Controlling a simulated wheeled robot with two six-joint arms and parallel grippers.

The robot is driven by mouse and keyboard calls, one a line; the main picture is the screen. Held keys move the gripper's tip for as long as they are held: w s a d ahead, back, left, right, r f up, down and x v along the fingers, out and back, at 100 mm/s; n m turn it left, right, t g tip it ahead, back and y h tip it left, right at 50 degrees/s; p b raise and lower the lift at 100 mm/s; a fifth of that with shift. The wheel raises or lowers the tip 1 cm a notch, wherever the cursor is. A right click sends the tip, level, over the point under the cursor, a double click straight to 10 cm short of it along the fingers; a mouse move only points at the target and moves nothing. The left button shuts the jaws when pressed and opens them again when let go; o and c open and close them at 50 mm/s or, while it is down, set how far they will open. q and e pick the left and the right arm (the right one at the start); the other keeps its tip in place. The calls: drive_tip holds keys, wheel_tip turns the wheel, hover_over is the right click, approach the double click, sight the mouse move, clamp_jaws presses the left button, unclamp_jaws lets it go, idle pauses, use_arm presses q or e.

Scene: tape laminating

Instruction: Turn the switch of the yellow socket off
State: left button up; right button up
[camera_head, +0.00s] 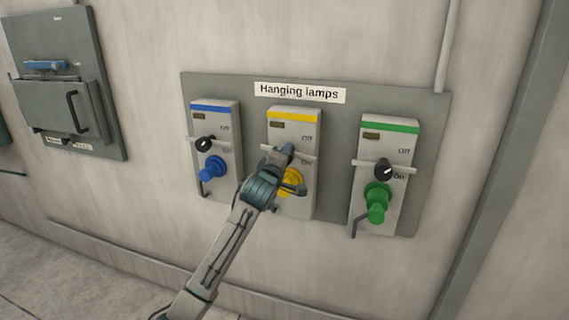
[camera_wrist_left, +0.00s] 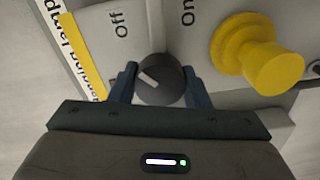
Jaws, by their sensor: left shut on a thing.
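The yellow socket (camera_head: 287,130) is the middle one of three boxes on a grey wall panel, with a yellow band on top. Its black round knob (camera_wrist_left: 160,80) sits between the jaws of my left gripper (camera_wrist_left: 160,88), which is shut on it. The knob's white mark points up-left in the wrist view, leaning to the "Off" (camera_wrist_left: 120,22) side rather than "On" (camera_wrist_left: 187,12). In the head view my left gripper (camera_head: 288,163) covers the knob. The yellow plug (camera_wrist_left: 258,55) stands out beside the knob. My right gripper is not in view.
A blue socket (camera_head: 213,120) with a blue plug is at the left, and a green socket (camera_head: 390,145) with a green plug at the right. A sign (camera_head: 300,92) reads "Hanging lamps". A grey switch box (camera_head: 65,100) hangs further left on the wall.

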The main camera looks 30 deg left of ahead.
use_arm(q)
drive_tip(key=shift+n, duration=0.5)
drive_tip(key=o, duration=1.3)
drive_tip(key=shift+o, duration=0.5)
drive_tip(key=shift+s+b, duration=0.1)
drive_tip(key=shift+b, duration=0.2)
